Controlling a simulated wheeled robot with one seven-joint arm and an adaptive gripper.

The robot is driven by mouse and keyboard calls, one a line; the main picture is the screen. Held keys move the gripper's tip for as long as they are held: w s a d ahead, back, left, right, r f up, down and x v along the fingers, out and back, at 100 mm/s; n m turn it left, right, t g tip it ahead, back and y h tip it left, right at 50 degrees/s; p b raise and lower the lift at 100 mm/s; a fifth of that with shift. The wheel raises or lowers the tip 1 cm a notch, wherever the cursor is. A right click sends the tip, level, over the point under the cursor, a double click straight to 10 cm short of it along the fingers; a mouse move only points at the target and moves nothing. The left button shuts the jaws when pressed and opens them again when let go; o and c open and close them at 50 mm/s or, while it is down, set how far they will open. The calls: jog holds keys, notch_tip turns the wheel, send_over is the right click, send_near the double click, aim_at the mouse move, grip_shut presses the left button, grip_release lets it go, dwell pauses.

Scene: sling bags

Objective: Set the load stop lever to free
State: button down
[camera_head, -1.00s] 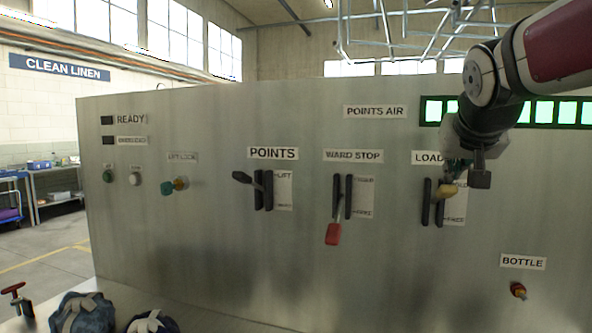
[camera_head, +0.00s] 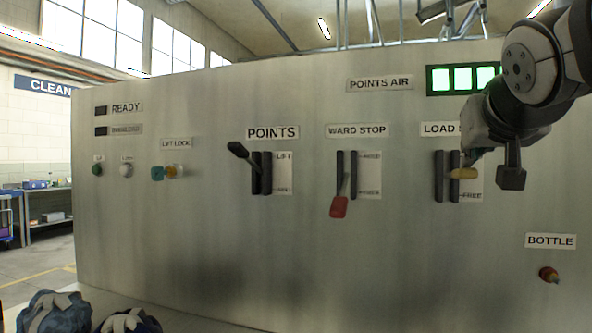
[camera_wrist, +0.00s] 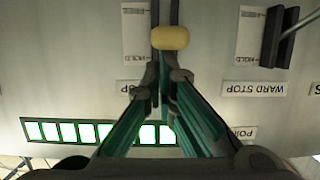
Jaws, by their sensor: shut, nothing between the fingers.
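The load stop lever has a yellow knob (camera_head: 463,173) that stands out from its black slot plates (camera_head: 439,177), at about mid-height of the slot. A label plate beside it reads FREE at its lower end; its upper part is hidden behind my gripper. My gripper (camera_head: 472,156) is just above the knob. In the wrist view the yellow knob (camera_wrist: 171,38) lies just beyond the fingertips of my gripper (camera_wrist: 160,79). The fingers are shut with nothing between them. I cannot tell whether they touch the knob.
The ward stop lever (camera_head: 339,206) has a red handle hanging low, left of the load stop. The points lever (camera_head: 239,150) has a black knob raised. A bottle button (camera_head: 548,274) is at lower right. Blue bags (camera_head: 54,312) lie at lower left. The panel front is otherwise clear.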

aim_at(475, 177)
jog(key=shift+s+a+f+t+h+b, duration=0.2)
jog(key=shift+f+t+b, duration=0.65)
jog(key=shift+b, duration=1.7)
jog(key=shift+s+d+f+t+h+b, duration=0.1)
jog(key=shift+f+t+h+b, duration=0.25)
jog(key=shift+f+b, duration=1.55)
notch_tip(475, 177, down, 2)
jog(key=t+b, duration=0.1)
jog(key=b, duration=1)
jog(key=shift+f+t+h, duration=0.2)
jog(key=shift+t+h, duration=0.15)
jog(key=shift+t, duration=0.05)
jog(key=shift+w+f+b, duration=0.15)
jog(key=shift+f+b, duration=0.2)
jog(key=shift+b, duration=0.05)
